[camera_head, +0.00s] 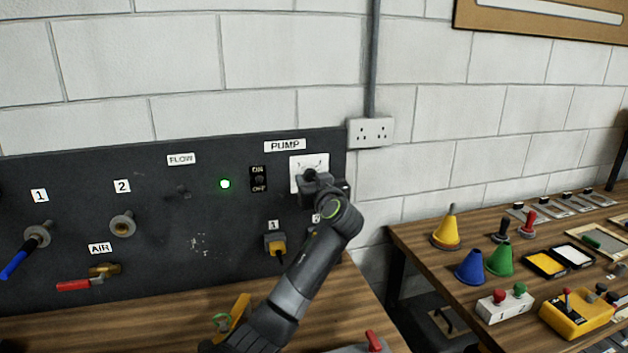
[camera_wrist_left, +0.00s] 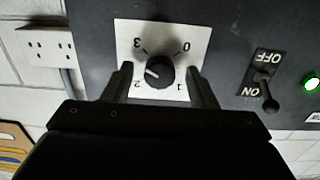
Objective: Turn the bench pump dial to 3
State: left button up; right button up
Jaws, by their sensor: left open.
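The pump dial is a black round knob (camera_wrist_left: 160,71) on a white plate (camera_wrist_left: 190,32) marked 0 to 3. The left wrist view shows it upside down. Its white pointer line lies near the 2, on that side of the knob. My left gripper (camera_wrist_left: 160,75) is open, with one finger on each side of the knob and a visible gap to each. In the head view, the left gripper (camera_head: 322,187) is in front of the white plate (camera_head: 309,164) under the PUMP label (camera_head: 285,146) and hides the knob. My right gripper is not in view.
An ON/OFF toggle (camera_head: 259,179) sits beside the plate, its lever toward ON, and a green lamp (camera_head: 225,184) glows. A second table (camera_head: 430,240) at right holds cones and control boxes.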

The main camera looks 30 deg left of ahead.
pick_arm(q)
jog(key=c, duration=1)
jog(key=shift+o, duration=0.2)
jog(key=shift+m+p, duration=0.5)
jog(key=shift+m, duration=1.2)
jog(key=o, duration=1)
jog(key=shift+c, duration=0.2)
jog(key=shift+s+d, duration=0.1)
